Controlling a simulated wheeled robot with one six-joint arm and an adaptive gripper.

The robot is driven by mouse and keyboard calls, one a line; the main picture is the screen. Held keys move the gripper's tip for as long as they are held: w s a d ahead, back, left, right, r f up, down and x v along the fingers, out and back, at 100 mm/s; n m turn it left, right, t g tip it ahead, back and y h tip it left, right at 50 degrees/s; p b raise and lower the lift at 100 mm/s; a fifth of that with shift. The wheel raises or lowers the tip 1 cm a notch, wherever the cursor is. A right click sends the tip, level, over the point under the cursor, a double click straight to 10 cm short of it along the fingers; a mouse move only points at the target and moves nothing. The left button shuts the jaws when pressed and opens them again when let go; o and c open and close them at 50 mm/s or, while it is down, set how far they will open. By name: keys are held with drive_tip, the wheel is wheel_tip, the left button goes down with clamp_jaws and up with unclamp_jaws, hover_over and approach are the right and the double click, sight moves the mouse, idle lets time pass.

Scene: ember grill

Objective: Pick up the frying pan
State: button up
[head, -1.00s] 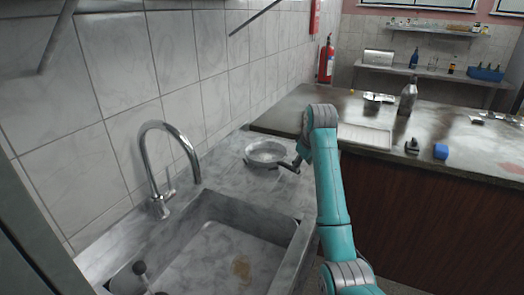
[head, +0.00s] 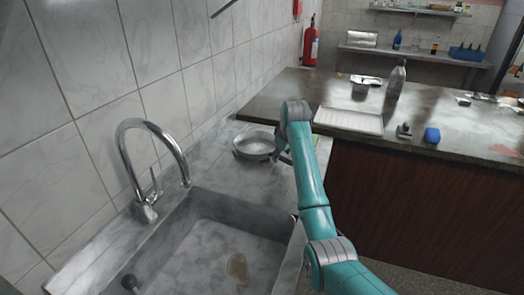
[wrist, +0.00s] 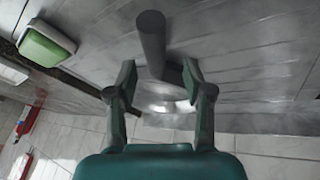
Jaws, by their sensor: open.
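The frying pan (head: 255,146) is a round grey metal pan on the stone counter behind the sink. My gripper (head: 284,157) is just right of the pan's rim in the head view, partly hidden behind my arm. In the wrist view my gripper (wrist: 160,82) is open, with one finger on each side. A dark grey rod, which looks like the pan's handle (wrist: 152,42), reaches toward the gap between the fingers. The pale round pan (wrist: 160,98) shows past the fingertips. I cannot tell whether the fingers touch it.
A curved tap (head: 150,165) and a sink (head: 215,250) lie in front of the pan. The tiled wall is to the left. A fire extinguisher (head: 310,42) hangs behind.

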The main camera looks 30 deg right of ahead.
sight(281, 156)
drive_tip(key=shift+d+x, duration=0.2)
drive_tip(key=shift+x, duration=1.8)
drive_tip(key=shift+r, duration=0.1)
drive_tip(key=shift+c, duration=0.2)
clamp_jaws()
